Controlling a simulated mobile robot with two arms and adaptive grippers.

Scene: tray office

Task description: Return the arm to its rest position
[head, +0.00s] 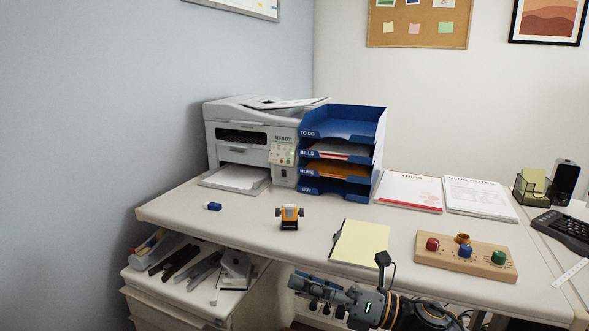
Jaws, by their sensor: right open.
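My right gripper (304,284) shows at the bottom middle, in front of the desk's front edge. Its fingers point left, and it is open with nothing seen between the fingers. Its arm comes in from the lower right. It is apart from the things on the desk. My left gripper is not in view.
The desk (350,284) holds a printer (240,128), a blue tray stack (372,160), a small orange device (289,217), a yellow notepad (361,242) and a wooden board with coloured knobs (437,261). A lower shelf unit (205,303) stands at the left. The front left desktop is mostly clear.

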